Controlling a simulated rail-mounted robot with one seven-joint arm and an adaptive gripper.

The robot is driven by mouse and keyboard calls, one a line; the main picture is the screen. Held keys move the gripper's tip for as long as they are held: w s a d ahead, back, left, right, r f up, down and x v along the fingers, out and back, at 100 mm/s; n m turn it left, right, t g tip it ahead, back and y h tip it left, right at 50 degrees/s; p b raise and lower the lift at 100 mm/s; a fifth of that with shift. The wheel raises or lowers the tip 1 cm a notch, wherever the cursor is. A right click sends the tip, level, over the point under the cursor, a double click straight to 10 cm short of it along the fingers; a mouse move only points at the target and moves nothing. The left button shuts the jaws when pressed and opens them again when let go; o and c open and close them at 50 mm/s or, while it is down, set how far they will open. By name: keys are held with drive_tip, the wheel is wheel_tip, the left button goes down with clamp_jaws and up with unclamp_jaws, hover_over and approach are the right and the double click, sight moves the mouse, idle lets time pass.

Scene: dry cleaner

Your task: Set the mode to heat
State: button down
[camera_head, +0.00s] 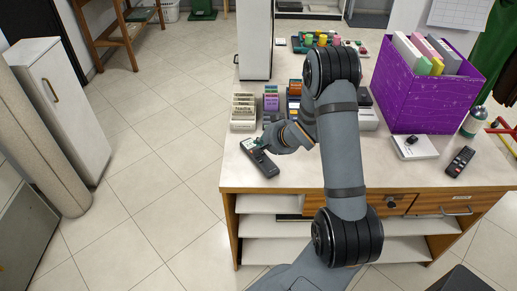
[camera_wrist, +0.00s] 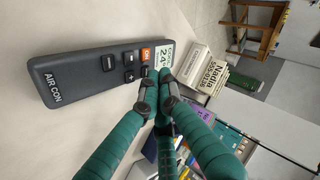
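A dark grey air conditioner remote (camera_wrist: 95,70), marked AIR CON, lies on the counter. In the wrist view its pale display (camera_wrist: 165,60) shows 24 and a word that looks like COOL. An orange button (camera_wrist: 145,54) and dark plus and minus buttons sit beside the display. The remote (camera_head: 264,163) also shows at the counter's left front corner in the head view. My gripper (camera_wrist: 161,84) has its green fingers brought together, with nothing seen between them. Its tips are over or beside the display end and hide part of it; I cannot tell whether they touch. My gripper (camera_head: 259,143) also shows in the head view.
Boxes of name cards (camera_head: 243,112) stand just behind the remote. A purple bin (camera_head: 418,95) with files stands at the right. Another black remote (camera_head: 460,161) and a white pad (camera_head: 407,148) lie at the right. The front middle of the counter is mostly clear.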

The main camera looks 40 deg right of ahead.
drive_tip(key=shift+f+b, duration=0.3)
drive_tip(key=shift+r, duration=0.1)
idle(0.5)
drive_tip(key=shift+r+p, duration=0.65)
wheel_tip(320, 180, up, 5)
drive_tip(key=p, duration=0.4)
drive_tip(key=shift+p, duration=0.3)
idle(1.5)
